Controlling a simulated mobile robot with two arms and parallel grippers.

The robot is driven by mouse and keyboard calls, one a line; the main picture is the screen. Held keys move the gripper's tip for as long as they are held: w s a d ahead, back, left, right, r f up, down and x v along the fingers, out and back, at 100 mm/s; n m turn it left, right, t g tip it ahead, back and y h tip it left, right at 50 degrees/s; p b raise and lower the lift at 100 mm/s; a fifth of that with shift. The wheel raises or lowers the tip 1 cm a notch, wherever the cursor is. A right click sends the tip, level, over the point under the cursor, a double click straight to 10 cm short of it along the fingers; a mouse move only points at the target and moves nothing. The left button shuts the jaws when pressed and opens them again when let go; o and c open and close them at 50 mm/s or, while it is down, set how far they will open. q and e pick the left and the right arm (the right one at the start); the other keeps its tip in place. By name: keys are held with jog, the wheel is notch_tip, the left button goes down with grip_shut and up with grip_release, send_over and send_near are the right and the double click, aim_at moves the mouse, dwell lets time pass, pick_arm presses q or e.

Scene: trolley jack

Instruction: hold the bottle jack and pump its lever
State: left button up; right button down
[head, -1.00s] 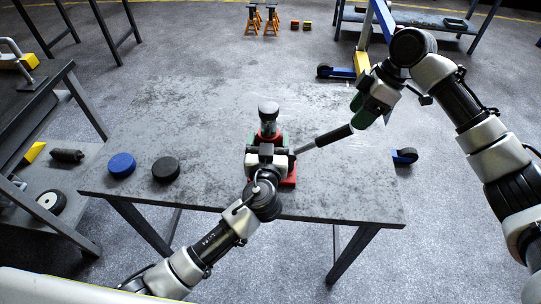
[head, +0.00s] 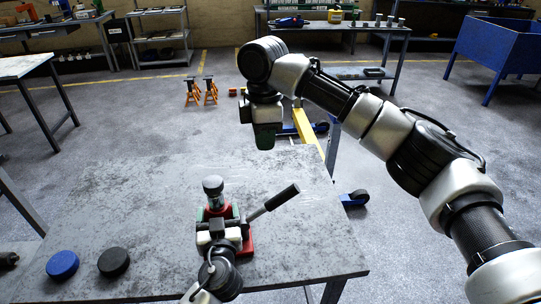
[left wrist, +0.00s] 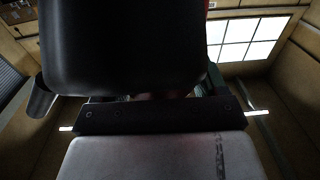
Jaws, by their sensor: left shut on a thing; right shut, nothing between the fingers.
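In the left wrist view dark gripper parts fill the middle, and the hold itself is hidden. My right gripper (head: 265,138) is shut and empty, pointing down, above and beyond the lever's end and apart from it.
A blue disc (head: 62,264) and a black disc (head: 114,262) lie at the table's left. The table's back left is clear.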

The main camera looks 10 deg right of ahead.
aim_at(294, 193)
jog(key=f, duration=0.3)
jog(key=d+f, duration=0.1)
jog(key=f, duration=0.3)
jog(key=s+f, duration=0.1)
jog(key=f, duration=0.2)
jog(key=shift+d+f, duration=0.35)
jog(key=shift+d, duration=0.05)
jog(key=shift+s+d+f, duration=0.1)
jog(key=shift+d+f, duration=0.25)
jog(key=shift+f, duration=0.1)
jog(key=shift+f, duration=0.1)
jog(key=d+f+y, duration=0.4)
jog(key=shift+d, duration=0.1)
